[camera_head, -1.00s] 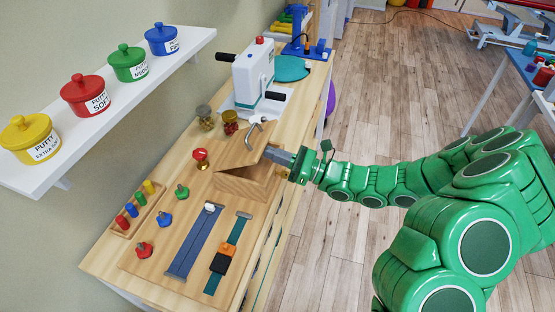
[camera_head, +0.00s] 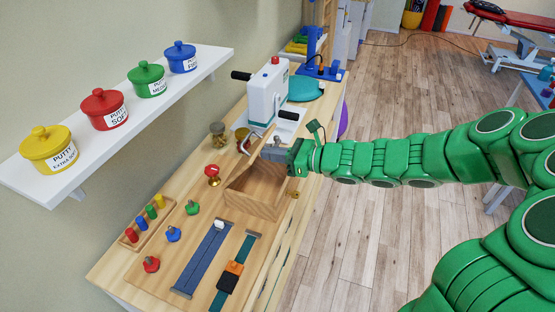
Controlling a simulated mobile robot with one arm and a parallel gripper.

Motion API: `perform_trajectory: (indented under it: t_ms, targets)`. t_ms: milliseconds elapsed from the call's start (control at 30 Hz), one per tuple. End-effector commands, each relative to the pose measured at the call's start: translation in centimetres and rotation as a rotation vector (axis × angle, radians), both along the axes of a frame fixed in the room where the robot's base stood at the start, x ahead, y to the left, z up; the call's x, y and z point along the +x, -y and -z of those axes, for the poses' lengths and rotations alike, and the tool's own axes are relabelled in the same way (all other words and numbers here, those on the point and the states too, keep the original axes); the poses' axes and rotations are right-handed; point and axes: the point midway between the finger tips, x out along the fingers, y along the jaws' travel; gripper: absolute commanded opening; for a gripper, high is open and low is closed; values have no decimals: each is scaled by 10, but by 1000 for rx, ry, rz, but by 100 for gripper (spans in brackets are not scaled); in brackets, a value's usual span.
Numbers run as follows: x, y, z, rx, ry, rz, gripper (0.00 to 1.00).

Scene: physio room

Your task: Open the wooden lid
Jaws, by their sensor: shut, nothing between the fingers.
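The wooden box (camera_head: 254,207) sits on the bench top, and its inside now shows from above. The wooden lid (camera_head: 259,145) stands raised at the far side of the box, seen nearly edge-on and partly hidden by my gripper. My gripper (camera_head: 272,153) is shut with nothing between its fingers. It is at the lid, above the far end of the box opening; whether it touches the lid I cannot tell.
A red-topped knob (camera_head: 213,172) and a jar (camera_head: 218,134) stand left of the box. A white machine (camera_head: 264,96) stands behind it. Blue and teal straps (camera_head: 202,258) lie in front. A shelf (camera_head: 150,98) with putty pots hangs at left.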

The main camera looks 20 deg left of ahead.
Motion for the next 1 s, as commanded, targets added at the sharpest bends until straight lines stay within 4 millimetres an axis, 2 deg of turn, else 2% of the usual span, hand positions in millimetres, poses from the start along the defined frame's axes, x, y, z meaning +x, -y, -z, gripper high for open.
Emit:
perform_trajectory:
  t_ms: [300,1000]
  targets:
    - [0,-20,-18,-137,7,-2,0]
    - [0,-57,-38,-370,3,-1,0]
